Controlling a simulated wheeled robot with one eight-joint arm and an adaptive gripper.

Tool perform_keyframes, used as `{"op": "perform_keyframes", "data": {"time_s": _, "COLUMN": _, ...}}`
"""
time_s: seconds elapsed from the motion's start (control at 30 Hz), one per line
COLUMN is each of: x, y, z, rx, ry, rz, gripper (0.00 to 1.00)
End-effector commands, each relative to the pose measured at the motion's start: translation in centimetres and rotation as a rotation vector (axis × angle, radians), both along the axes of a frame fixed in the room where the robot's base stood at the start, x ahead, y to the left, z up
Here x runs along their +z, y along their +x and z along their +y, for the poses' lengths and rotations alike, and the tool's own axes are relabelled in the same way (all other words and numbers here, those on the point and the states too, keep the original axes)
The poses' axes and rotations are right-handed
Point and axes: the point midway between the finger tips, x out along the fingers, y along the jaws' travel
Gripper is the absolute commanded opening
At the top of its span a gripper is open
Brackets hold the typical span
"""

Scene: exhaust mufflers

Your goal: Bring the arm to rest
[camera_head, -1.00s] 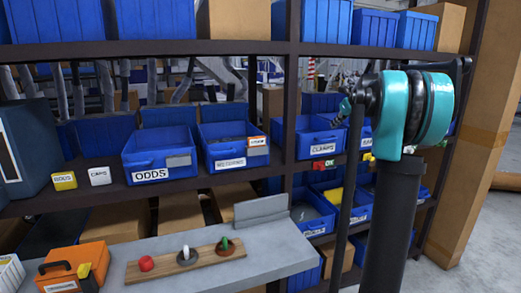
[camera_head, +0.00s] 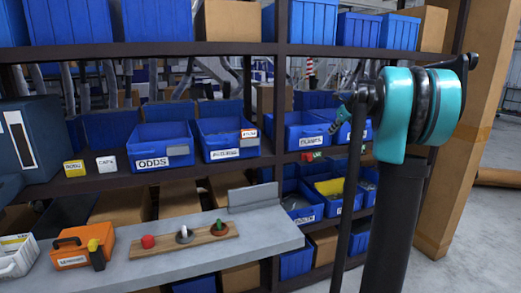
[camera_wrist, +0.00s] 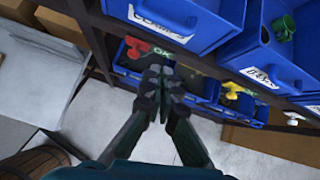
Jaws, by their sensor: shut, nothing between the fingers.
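My gripper (camera_wrist: 160,82) is shut and empty in the wrist view, its fingertips together at the middle. It is in front of the shelf, below a blue bin with a partly readable label. In the head view only a small part of the gripper (camera_head: 341,117) shows beside my upright arm, in front of the blue CLAMPS bin (camera_head: 309,140). My teal arm joint hides part of the shelf at the right.
A red piece (camera_wrist: 136,47) is by an OK tag, near a yellow piece (camera_wrist: 234,91). A grey bench (camera_head: 250,243) holds an orange toolbox (camera_head: 72,256) and a wooden strip (camera_head: 160,250) with several small pieces.

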Motion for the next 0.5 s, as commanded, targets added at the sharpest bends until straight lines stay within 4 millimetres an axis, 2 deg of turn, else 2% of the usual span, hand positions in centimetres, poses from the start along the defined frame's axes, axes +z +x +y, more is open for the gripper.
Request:
{"op": "perform_keyframes", "data": {"time_s": 0.27, "x": -3.6, "y": -4.1, "z": 2.8, "rx": 0.233, "ry": -0.204, "rz": -0.022, "gripper": 0.0}}
{"op": "perform_keyframes", "data": {"time_s": 0.37, "x": -5.6, "y": -6.4, "z": 4.1, "rx": 0.356, "ry": -0.308, "rz": -0.034, "gripper": 0.0}}
{"op": "perform_keyframes", "data": {"time_s": 0.5, "x": -9.5, "y": -11.2, "z": 6.4, "rx": 0.602, "ry": -0.502, "rz": -0.056, "gripper": 0.0}}
